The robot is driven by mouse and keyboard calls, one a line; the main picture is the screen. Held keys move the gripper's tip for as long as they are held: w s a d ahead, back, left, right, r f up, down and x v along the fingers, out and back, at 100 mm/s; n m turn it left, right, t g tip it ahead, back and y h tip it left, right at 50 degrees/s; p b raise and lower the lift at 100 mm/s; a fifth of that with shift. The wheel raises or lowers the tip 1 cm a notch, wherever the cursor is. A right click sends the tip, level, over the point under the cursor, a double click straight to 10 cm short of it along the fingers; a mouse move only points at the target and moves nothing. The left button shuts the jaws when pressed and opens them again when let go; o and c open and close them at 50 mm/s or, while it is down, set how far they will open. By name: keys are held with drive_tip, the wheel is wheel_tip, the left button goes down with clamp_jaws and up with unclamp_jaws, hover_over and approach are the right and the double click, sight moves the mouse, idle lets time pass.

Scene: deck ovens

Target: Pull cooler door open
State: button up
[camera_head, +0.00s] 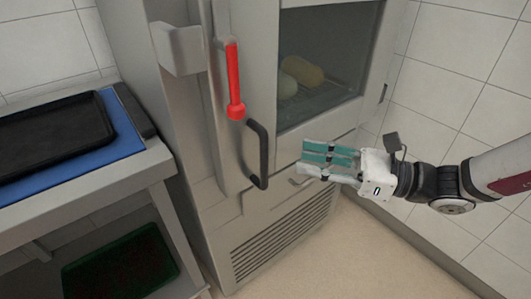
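The cooler is a tall grey cabinet with a door (290,146) that has a dark glass window (325,65). The door looks shut. A black bar handle (261,155) stands upright below and left of the window. A red lever (234,80) hangs on the cabinet's front, above the black handle. My gripper (303,160) is right of the black handle, with its teal-padded fingers pointing left toward it. A gap shows between the fingertips and the handle in the picture; the depth between them is unclear. I see nothing held, and the finger opening is hard to judge.
A grey table at left bears a blue mat (128,143) with a black tray (50,138). A dark green crate (120,268) sits below it. Yellowish rounded items (302,71) show behind the glass. A vent grille (275,250) is low on the cabinet. Bare floor (345,260) lies in front.

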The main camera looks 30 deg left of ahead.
drive_tip(key=a, duration=0.3)
drive_tip(key=s+a+b, duration=0.1)
drive_tip(key=a, duration=0.2)
drive_tip(key=s+a+b, duration=0.1)
drive_tip(key=a, duration=0.2)
drive_tip(key=shift+a, duration=0.25)
clamp_jaws()
